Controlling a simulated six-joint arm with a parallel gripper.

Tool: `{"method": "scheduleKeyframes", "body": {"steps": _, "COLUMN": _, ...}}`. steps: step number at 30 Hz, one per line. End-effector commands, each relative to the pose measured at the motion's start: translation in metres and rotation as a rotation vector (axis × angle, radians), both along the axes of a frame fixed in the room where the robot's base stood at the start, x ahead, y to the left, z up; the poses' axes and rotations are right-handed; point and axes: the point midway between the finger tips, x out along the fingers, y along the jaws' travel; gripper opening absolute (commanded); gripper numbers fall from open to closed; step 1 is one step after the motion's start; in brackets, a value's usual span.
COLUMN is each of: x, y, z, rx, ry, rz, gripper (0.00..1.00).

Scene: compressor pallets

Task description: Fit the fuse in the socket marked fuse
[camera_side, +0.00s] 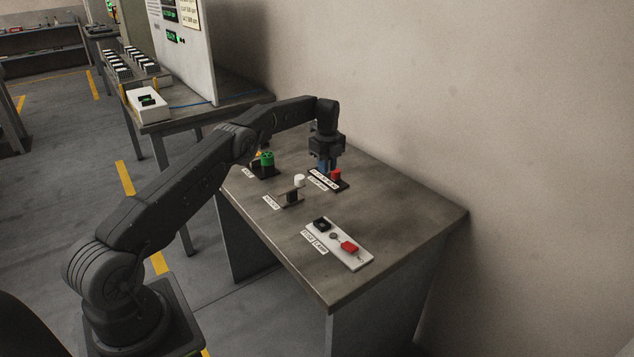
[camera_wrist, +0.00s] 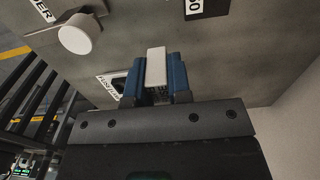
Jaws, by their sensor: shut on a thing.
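My gripper (camera_side: 323,168) is over the back of the bench, its blue fingers beside a red-topped part (camera_side: 336,174) and a white label. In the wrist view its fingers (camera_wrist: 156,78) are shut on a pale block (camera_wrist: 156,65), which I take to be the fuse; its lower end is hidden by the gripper. In the side view the fuse is hidden between the fingers. A white plate (camera_side: 359,263) lies nearer the front edge, with a black square socket (camera_side: 321,223) at its upper left. Its label (camera_side: 314,242) appears to read fuse and lamp. The gripper is apart from this plate.
A white knob (camera_side: 299,181) stands on a dark base left of the plate's line. A green knob (camera_side: 267,158) is farther back left. The bench (camera_side: 410,220) is bare to the right, up to the wall.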

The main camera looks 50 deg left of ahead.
Motion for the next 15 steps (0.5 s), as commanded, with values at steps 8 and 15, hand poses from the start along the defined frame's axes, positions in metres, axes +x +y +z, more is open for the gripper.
{"method": "scheduleKeyframes", "body": {"steps": 8, "x": 0.0, "y": 0.0, "z": -0.046, "rx": 0.0, "ry": 0.001, "rz": 0.001, "gripper": 0.0}}
{"method": "scheduleKeyframes", "body": {"steps": 15, "x": -0.001, "y": 0.0, "z": -0.068, "rx": -0.001, "ry": 0.002, "rz": 0.002, "gripper": 0.0}}
